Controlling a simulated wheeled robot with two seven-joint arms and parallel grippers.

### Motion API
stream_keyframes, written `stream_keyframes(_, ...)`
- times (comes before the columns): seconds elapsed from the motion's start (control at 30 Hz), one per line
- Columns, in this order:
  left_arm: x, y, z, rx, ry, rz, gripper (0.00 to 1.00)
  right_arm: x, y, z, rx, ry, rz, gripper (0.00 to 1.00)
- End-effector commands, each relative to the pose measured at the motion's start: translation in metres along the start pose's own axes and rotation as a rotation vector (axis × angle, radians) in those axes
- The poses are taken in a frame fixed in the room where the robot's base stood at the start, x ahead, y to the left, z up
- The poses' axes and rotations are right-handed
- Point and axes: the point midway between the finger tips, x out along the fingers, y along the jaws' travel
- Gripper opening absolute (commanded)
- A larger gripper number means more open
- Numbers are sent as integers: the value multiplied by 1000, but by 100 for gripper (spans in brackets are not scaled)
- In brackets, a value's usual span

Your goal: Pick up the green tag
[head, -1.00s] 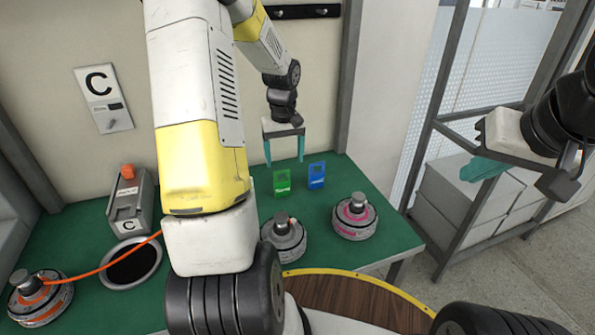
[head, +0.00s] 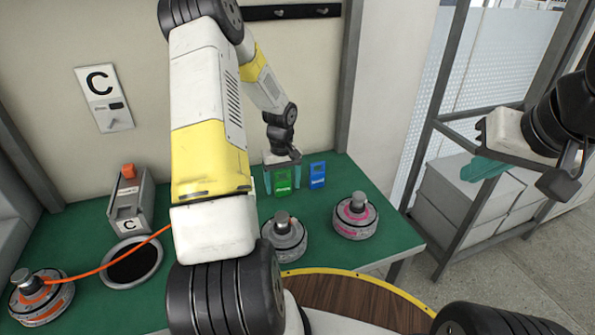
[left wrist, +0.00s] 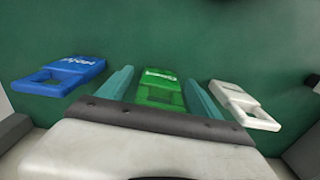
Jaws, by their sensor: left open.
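The green tag (head: 282,182) stands on the green table near the wall in the head view. My left gripper (head: 283,184) has come down over it, with one teal finger on each side. In the left wrist view the green tag (left wrist: 160,88) lies between the two open fingers of the left gripper (left wrist: 160,92), with a gap visible on each side. My right gripper (head: 484,168) is held out over the floor at the right, away from the table; its finger spacing is not clear.
A blue tag (head: 317,175) stands close to the right of the green one. A white tag (left wrist: 243,104) shows on the other side in the wrist view. Hub motors (head: 285,237) (head: 355,217) sit nearer the front. A grey box with an orange knob (head: 130,195) stands left.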

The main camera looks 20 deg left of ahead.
Motion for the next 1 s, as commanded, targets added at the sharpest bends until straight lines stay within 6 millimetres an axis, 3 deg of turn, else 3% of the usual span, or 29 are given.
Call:
stream_keyframes(0.13, 0, 0, 0, 0, 0, 0, 73, 0, 0, 0, 0, 0, 0, 0)
stream_keyframes(0.47, 0, 0, 0, 0, 0, 0, 8, 0, 0, 0, 0, 0, 0, 0)
stream_keyframes(0.77, -7, 0, 0, 0, 2, 0, 8, 0, 0, 0, 0, 0, 0, 0)
stream_keyframes(1.0, -52, 1, -1, 0, 5, 2, 8, 0, 0, 0, 0, 0, 0, 0)
